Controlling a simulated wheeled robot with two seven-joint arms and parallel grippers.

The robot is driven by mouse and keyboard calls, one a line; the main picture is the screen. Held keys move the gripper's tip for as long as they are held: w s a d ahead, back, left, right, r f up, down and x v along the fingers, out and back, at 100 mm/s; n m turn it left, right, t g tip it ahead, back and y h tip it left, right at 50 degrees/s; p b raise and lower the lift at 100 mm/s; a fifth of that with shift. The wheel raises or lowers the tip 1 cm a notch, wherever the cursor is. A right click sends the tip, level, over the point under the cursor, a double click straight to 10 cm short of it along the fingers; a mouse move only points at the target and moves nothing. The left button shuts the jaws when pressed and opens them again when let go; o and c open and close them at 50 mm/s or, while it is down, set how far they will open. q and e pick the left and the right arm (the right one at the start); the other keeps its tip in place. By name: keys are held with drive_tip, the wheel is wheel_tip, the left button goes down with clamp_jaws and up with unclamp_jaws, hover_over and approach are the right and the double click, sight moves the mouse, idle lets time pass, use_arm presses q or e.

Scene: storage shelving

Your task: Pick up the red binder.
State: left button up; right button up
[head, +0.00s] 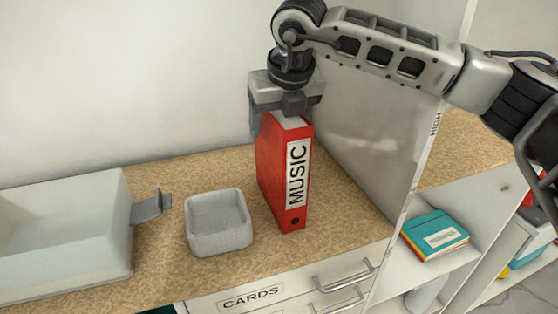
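The red binder (270,170) stands upright on the tan countertop, with a white "MUSIC" label on its narrow spine facing me. My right gripper (287,112) comes down over the binder's top, its arm reaching in from the right. One finger shows at the top left of the binder, and a dark grey part of the gripper overlaps its top front edge. The far side of the grasp is hidden, so I cannot tell if the fingers press on the binder. My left gripper is not in view.
A small empty grey tray (218,250) stands left of the binder. A large pale bin (120,230) with a grey tab is farther left. An upright panel (375,160) stands close on the right. Teal books (435,232) lie on a lower shelf. A "CARDS" drawer (250,297) is below.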

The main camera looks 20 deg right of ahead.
drive_tip(key=shift+f+b, duration=0.2)
drive_tip(key=shift+b, duration=0.15)
drive_tip(key=shift+c, duration=0.3)
drive_tip(key=shift+r, duration=0.1)
clamp_jaws()
